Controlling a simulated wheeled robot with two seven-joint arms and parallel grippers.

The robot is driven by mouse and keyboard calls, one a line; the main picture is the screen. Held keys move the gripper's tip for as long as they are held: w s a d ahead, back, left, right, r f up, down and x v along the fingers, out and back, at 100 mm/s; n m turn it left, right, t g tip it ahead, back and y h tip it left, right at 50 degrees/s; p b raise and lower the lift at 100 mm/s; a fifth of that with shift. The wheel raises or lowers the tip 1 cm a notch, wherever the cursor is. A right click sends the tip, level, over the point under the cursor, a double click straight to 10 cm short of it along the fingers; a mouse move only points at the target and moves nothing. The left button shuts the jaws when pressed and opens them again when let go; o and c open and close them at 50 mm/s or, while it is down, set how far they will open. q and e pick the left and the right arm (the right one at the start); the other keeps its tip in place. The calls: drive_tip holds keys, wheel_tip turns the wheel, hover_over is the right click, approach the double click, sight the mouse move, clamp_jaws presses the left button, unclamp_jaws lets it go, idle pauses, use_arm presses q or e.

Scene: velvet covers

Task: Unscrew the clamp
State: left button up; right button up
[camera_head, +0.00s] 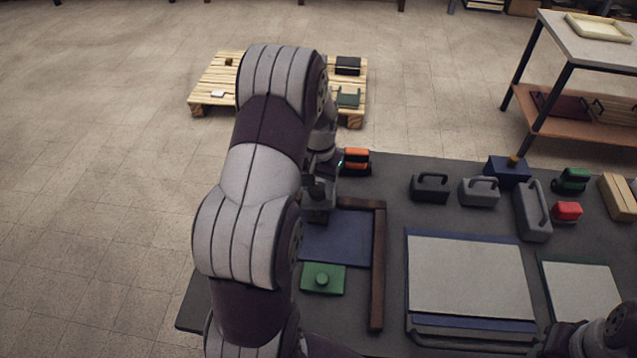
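My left arm comes in from the left and blocks much of the table's left side. My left gripper (318,208) points down at the far left end of a blue panel (338,240); its fingers are mostly hidden, so I cannot tell if they hold anything. A brown L-shaped frame (378,270) borders the panel. A blue box with a yellow knob (508,172) stands at the back. I cannot tell which item is the clamp. Only part of my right arm shows, at lower right.
The dark table (392,190) also holds an orange and black item (356,161), grey handled blocks (480,191), a red block (566,211) and a large pale board (468,277). A wooden pallet (212,88) lies on the floor behind; a shelved bench (590,52) stands back right.

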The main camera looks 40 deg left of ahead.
use_arm(q)
drive_tip(key=c, duration=0.4)
